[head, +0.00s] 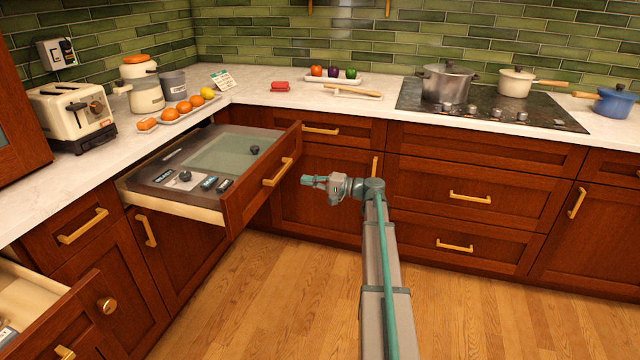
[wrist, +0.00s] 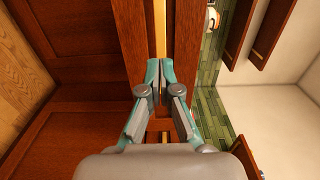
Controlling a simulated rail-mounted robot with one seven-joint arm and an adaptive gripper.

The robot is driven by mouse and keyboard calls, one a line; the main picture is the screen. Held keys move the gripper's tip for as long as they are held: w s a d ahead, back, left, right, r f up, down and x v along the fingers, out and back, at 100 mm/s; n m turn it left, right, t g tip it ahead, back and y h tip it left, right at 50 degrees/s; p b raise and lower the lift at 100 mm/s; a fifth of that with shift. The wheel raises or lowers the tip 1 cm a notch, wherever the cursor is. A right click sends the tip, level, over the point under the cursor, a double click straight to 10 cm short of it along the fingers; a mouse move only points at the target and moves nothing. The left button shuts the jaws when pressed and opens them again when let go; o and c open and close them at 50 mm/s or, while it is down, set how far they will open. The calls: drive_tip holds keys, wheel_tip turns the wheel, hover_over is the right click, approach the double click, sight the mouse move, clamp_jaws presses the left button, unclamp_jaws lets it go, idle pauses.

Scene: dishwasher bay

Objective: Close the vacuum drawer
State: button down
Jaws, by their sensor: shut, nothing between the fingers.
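The vacuum drawer (head: 262,180) stands pulled out from the left-hand counter in the head view. It has a reddish-brown front with a brass bar handle (head: 277,172). A grey vacuum unit (head: 170,172) with a glass-like lid, knobs and small displays lies inside it. My gripper (head: 304,181) is in front of the drawer, just right of its front and handle, pointing left. A gap shows between fingertips and drawer front in that view. In the wrist view my gripper (wrist: 165,66) has its fingers together and empty, with brown wood panels beyond.
Another drawer (head: 60,315) stands open at the lower left. Closed cabinets with brass handles line the back, under a cooktop (head: 490,105) with pots. A toaster (head: 72,115) and a tray of oranges (head: 180,112) are on the left counter. The wooden floor (head: 270,300) is clear.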

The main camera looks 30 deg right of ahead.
drive_tip(key=x, duration=0.7)
drive_tip(key=shift+a, duration=0.15)
drive_tip(key=shift+w, duration=0.15)
